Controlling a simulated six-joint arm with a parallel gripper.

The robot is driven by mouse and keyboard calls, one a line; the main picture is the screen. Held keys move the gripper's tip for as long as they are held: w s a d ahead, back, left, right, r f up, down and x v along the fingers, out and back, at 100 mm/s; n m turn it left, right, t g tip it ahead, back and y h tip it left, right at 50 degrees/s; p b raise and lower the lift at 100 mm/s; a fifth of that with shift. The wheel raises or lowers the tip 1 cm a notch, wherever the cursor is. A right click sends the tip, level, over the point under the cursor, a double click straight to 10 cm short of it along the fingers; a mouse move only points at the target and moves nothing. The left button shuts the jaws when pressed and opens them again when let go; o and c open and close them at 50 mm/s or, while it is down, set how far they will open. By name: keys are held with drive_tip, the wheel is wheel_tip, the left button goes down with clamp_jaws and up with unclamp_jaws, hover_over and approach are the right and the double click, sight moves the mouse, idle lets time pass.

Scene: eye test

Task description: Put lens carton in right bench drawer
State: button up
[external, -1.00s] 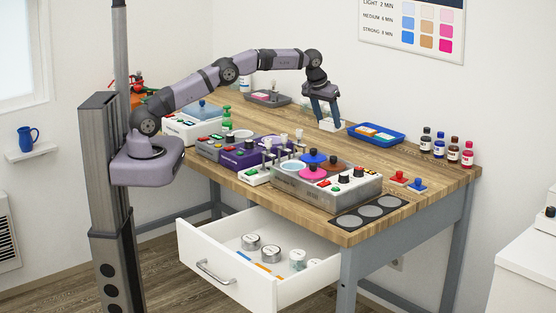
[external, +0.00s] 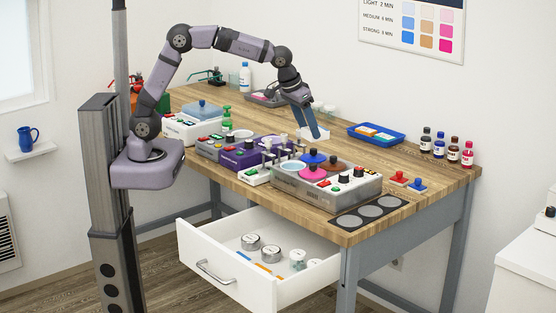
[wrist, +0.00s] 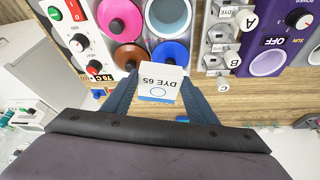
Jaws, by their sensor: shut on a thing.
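In the external view my gripper (external: 311,131) is tilted over the bench's middle, behind the grey dye unit; the white carton (external: 304,133) shows partly, crossed by a finger. The carton seems held above the bench top, but its exact height is hard to tell. The white bench drawer (external: 225,265) below the bench front is pulled open, with round tins and jars inside toward its back and right.
The grey unit (external: 350,192) with coloured lids and knobs stands near the front edge. A blue tray (external: 375,134) and dark bottles (external: 426,140) stand behind. The drawer's front left floor looks clear.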

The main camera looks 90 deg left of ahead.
drive_tip(key=s+d+f+n+b, duration=0.25)
drive_tip(key=s+d+f, duration=0.55)
drive_tip(key=s+d, duration=0.5)
drive_tip(key=s+d+f+n+g+y+b, duration=0.1)
drive_tip(key=s+d+f+n+g+b, duration=0.1)
drive_tip(key=s+d+f+n+b, duration=0.35)
drive_tip(key=s+d+f+n+g+y+b, duration=0.1)
drive_tip(key=s+d+f+n+g+b, duration=0.1)
drive_tip(key=s+f+n, duration=0.35)
drive_tip(key=shift+m, duration=0.85)
drive_tip(key=shift+s+f+p, duration=0.2)
drive_tip(key=shift+f, duration=2.95)
drive_tip(key=shift+s+f+p, duration=0.2)
drive_tip(key=shift+f, duration=2.95)
drive_tip(key=shift+f, duration=0.2)
drive_tip(key=o, duration=1.1)
drive_tip(key=shift+r, duration=0.1)
drive_tip(key=shift+c, duration=0.2)
drive_tip(key=shift+r, duration=0.15)
